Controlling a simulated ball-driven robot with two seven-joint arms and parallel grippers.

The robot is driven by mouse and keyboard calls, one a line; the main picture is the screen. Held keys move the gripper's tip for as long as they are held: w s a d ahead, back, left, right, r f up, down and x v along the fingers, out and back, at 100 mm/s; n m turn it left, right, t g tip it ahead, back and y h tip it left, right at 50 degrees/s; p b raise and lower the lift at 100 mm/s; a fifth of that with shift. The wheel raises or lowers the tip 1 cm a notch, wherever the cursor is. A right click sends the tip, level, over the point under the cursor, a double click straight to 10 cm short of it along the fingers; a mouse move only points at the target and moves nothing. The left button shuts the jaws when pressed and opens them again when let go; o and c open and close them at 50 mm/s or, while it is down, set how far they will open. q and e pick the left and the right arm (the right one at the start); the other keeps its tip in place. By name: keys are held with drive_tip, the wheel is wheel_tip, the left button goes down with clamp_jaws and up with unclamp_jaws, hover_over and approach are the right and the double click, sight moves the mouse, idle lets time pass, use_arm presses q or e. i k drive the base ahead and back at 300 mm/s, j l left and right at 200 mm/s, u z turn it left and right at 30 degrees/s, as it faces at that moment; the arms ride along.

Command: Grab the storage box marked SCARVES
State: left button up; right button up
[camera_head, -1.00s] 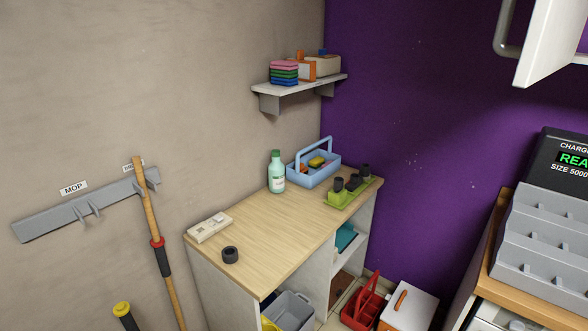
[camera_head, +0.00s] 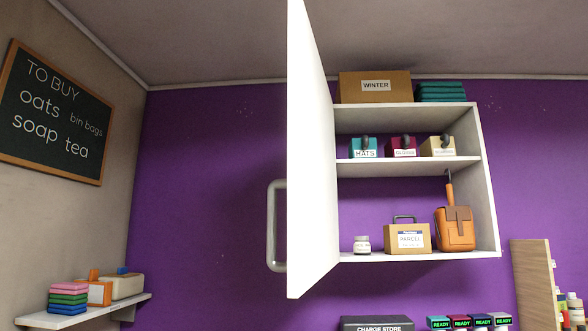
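The cream storage box (camera_head: 428,144) stands on the middle shelf of an open wall cabinet, at the right end of a row of three. Its small label is hard to read but looks like SCARVES, and a dark handle or loop shows on it. To its left are a magenta box (camera_head: 393,144) whose label looks like GLOVES and a teal box (camera_head: 356,145) marked HATS. Neither of my grippers is in view.
The white cabinet door (camera_head: 312,170) stands open on the left, with a grey handle (camera_head: 275,225). The lower shelf holds a small jar (camera_head: 362,245), a PARCEL box (camera_head: 408,240) and an orange bag (camera_head: 455,230). A WINTER box (camera_head: 374,88) sits on top.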

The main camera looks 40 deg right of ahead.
sight(443, 145)
drive_tip(key=i+j, duration=0.35)
drive_tip(key=i+j+z, duration=0.1)
drive_tip(key=i+j, duration=0.25)
drive_tip(key=j, duration=0.15)
drive_tip(key=i+j+z, duration=0.1)
drive_tip(key=i+j, duration=0.2)
drive_tip(key=j, duration=0.15)
drive_tip(key=i+j+z, duration=0.1)
drive_tip(key=z, duration=1.85)
drive_tip(key=l+z, duration=0.15)
drive_tip(key=l+u, duration=0.25)
drive_tip(key=l, duration=0.85)
drive_tip(key=l+u, duration=0.25)
drive_tip(key=l, duration=0.85)
drive_tip(key=k, duration=0.05)
